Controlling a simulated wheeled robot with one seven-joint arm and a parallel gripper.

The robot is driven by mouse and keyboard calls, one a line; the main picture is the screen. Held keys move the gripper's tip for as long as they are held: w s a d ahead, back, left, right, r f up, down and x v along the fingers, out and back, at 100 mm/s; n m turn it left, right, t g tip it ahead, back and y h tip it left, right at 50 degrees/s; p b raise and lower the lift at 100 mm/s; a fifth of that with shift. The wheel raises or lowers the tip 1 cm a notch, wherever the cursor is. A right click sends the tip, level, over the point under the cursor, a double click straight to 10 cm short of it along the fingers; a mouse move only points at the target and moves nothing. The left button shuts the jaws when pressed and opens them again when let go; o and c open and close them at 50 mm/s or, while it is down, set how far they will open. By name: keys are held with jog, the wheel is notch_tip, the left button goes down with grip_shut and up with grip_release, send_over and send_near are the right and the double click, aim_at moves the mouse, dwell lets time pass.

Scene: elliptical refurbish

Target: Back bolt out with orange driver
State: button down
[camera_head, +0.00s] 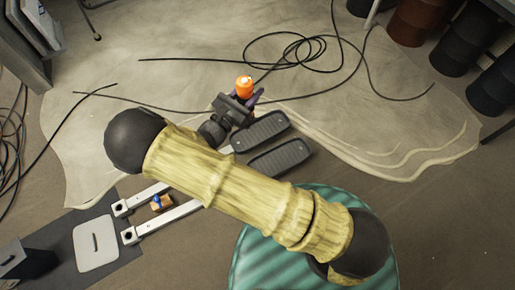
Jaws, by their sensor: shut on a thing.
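The orange driver (244,85) shows as a bright orange, rounded shape at the upper middle of the head view. My gripper (248,98), dark grey with purplish fingers, is shut on it. The driver's lower part is hidden by the fingers. The elliptical lies below, with two dark grey ribbed pedals (262,131) and two pale rails (168,220). My gripper is just above and left of the upper pedal in the picture. I cannot make out the bolt. A small orange-brown piece with a blue part (161,203) lies between the rails.
Black cables (285,50) loop over the pale floor patch (180,40). Dark and brown drums (455,45) stand at the upper right. A teal ribbed round thing (265,262) is at the bottom. A dark mat with a light plate (97,244) is lower left.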

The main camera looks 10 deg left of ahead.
notch_tip(320, 180, down, 37)
jog(key=w+d+n+t+y+b, duration=0.1)
jog(key=w+d+y+b, duration=0.1)
jog(key=b, duration=2.5)
jog(key=shift+w+n+b, duration=0.2)
jog(key=shift+n+b, duration=0.1)
jog(key=shift+r, duration=0.1)
notch_tip(320, 180, down, 8)
jog(key=b, duration=0.7)
jog(key=shift+f, duration=0.2)
jog(key=shift+r+p, duration=0.1)
jog(key=shift+p, duration=0.35)
jog(key=shift+f+y, duration=0.3)
jog(key=shift+f, duration=0.4)
dwell(1.0)
